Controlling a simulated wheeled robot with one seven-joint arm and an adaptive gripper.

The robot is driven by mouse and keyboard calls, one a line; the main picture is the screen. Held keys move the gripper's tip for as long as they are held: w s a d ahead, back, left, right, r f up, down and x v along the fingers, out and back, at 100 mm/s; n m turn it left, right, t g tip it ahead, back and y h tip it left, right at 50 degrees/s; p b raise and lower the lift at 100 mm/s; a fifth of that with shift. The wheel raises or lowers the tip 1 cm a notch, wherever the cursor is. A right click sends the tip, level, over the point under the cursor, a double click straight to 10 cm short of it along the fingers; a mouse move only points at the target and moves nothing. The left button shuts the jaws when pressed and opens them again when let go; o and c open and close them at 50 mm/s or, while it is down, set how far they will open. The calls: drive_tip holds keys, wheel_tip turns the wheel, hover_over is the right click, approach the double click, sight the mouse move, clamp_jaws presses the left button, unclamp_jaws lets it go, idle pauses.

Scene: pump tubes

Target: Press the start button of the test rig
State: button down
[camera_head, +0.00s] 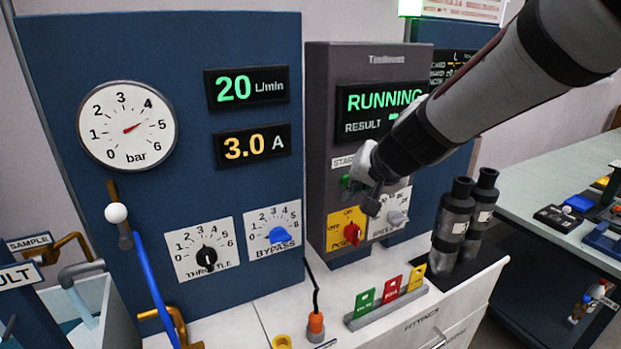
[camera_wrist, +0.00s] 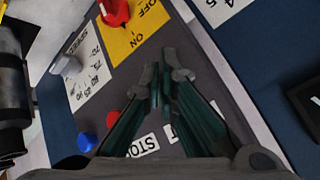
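The test rig's grey control box (camera_head: 317,150) stands in the middle of the head view. Its display (camera_head: 381,101) reads RUNNING in green, with a RESULT line partly covered by my arm. The START label (camera_head: 342,162) shows just left of my gripper. A bit of the green start button (camera_head: 346,183) shows below it, beside my gripper's fingers. My gripper (camera_head: 372,198) is at the box front, its fingers close together with nothing seen between them. In the wrist view the fingertips (camera_wrist: 166,72) hide part of the START label; whether they touch the button is hidden.
The wrist view shows a red button (camera_wrist: 113,119) near the STOP label (camera_wrist: 143,146) and a blue button (camera_wrist: 87,142). A red ON/OFF knob (camera_head: 352,233) and a grey speed knob (camera_head: 397,218) sit below my gripper. Dark cylinders (camera_head: 453,225) stand at right.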

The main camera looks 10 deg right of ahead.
drive_tip(key=shift+s+d+b, duration=0.25)
drive_tip(key=shift+s+d, duration=0.05)
drive_tip(key=shift+s, duration=0.6)
drive_tip(key=shift+s+d+b, duration=0.3)
drive_tip(key=shift+s+d, duration=0.05)
drive_tip(key=shift+s, duration=0.6)
drive_tip(key=shift+s+d+b, duration=0.25)
drive_tip(key=shift+s+d, duration=0.05)
drive_tip(key=shift+s, duration=0.6)
drive_tip(key=s+a+n+g, duration=0.3)
drive_tip(key=s+a+n, duration=0.1)
drive_tip(key=s, duration=0.9)
drive_tip(key=s+d+f+n+g+h, duration=0.1)
drive_tip(key=s+d, duration=0.3)
drive_tip(key=s, duration=0.5)
drive_tip(key=shift+s+d+f+h, duration=0.15)
drive_tip(key=shift+f+h, duration=0.1)
drive_tip(key=shift+h, duration=0.15)
